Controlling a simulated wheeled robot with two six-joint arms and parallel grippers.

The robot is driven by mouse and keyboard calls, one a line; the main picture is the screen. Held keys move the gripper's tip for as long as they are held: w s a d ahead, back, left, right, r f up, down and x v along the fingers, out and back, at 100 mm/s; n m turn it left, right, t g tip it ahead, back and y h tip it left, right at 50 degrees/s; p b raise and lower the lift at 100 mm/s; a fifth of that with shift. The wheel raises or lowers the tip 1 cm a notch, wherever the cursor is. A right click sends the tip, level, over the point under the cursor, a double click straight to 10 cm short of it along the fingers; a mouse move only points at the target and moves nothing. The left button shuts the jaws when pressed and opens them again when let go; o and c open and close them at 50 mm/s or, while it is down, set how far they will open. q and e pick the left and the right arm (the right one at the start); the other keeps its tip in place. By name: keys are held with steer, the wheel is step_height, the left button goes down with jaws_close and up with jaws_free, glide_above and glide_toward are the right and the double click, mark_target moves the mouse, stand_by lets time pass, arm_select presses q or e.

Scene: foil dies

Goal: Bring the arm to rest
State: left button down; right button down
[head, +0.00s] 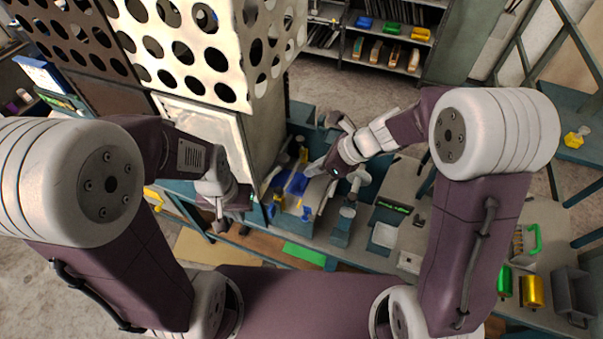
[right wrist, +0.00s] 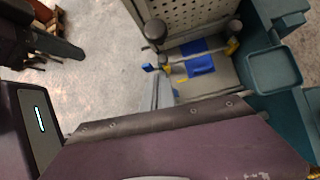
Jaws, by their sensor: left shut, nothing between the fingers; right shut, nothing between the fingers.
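My right gripper (head: 313,168) reaches in from the right over the machine bed, its grey fingers shut and empty beside a blue block (head: 297,184). The right wrist view shows the fingers (right wrist: 163,92) pointing towards the bed, with the blue block (right wrist: 200,62) beyond them. Whether they touch anything there I cannot tell. My left gripper (head: 232,212) hangs at the left of the bed, in front of the tall press; it is shut with nothing visible in it, and its fingertips are partly hard to make out.
A tall machine with a perforated guard (head: 190,45) stands behind my left arm. A shelf with coloured blocks (head: 391,28) stands at the back. Open floor (head: 310,85) lies between.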

steer(key=s+d+f+n+h+b, duration=0.3)
steer(key=s+d+f+n+b, duration=0.2)
steer(key=d+n, duration=0.4)
steer(key=s+d+f+n+h+b, duration=0.4)
steer(key=d+f+n, duration=0.4)
steer(key=n, duration=0.5)
steer(key=s+b, duration=0.1)
steer(key=s, duration=0.1)
steer(key=shift+s+d+f+g+b, duration=0.35)
steer(key=shift+s+g, duration=0.05)
